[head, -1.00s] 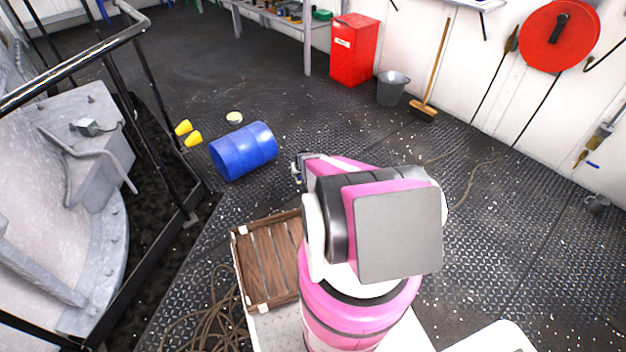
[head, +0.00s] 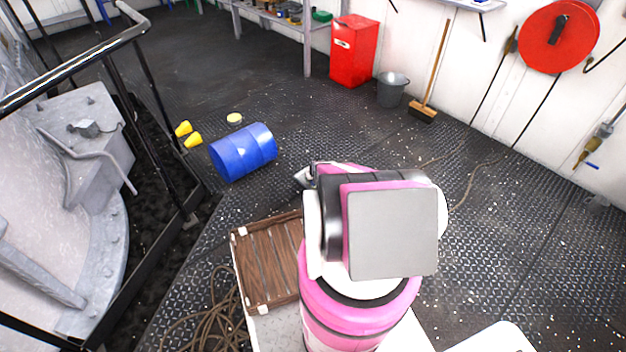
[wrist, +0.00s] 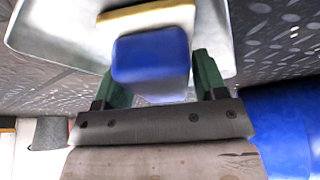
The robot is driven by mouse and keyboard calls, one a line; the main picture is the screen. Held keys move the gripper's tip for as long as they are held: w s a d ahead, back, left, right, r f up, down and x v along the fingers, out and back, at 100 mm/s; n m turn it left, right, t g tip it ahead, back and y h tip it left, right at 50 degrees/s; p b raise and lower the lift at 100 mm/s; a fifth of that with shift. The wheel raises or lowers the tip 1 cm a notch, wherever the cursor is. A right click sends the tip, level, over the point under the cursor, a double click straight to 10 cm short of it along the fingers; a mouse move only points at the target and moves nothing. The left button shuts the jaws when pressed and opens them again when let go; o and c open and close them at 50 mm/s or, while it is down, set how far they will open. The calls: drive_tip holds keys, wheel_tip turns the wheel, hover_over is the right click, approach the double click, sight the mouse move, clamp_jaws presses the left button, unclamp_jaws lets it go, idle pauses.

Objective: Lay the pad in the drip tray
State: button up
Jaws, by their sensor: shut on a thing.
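In the wrist view my gripper (wrist: 155,76) has its green fingers shut on a blue block-like piece, which I take to be the pad (wrist: 150,58). A white piece with a yellow edge (wrist: 145,17) shows just beyond the pad; I cannot tell whether the two are joined. A pale, rounded tray (wrist: 50,38), seemingly the drip tray, spreads behind them. The pad overlaps the tray in the picture; I cannot tell whether they touch. In the head view my arm hides the gripper, pad and tray.
A wooden crate (head: 268,265) and coiled rope (head: 212,325) are beside my base. A railing (head: 75,55) stands left. Deck at right is mostly clear.

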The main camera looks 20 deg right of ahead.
drive_tip(key=shift+f, duration=0.1)
drive_tip(key=o, duration=0.9)
drive_tip(key=shift+c, duration=0.2)
drive_tip(key=s+a+r, duration=0.3)
drive_tip(key=s+r, duration=0.1)
drive_tip(key=r, duration=0.5)
drive_tip(key=s+a+r+g, duration=0.1)
drive_tip(key=s+a+r, duration=0.2)
drive_tip(key=r, duration=0.6)
drive_tip(key=s+a+r, duration=0.3)
drive_tip(key=s+r, duration=0.1)
drive_tip(key=r, duration=0.5)
drive_tip(key=s+a+r+g, duration=0.1)
drive_tip(key=s+a+r, duration=0.6)
drive_tip(key=s+r, duration=0.4)
drive_tip(key=s+a+r+g, duration=0.2)
drive_tip(key=s+a+r, duration=0.5)
drive_tip(key=s+r, duration=0.4)
wheel_tip(320, 180, up, 5)
drive_tip(key=shift+a+f+g, duration=0.2)
drive_tip(key=shift+a+g, duration=0.1)
drive_tip(key=shift+a, duration=0.05)
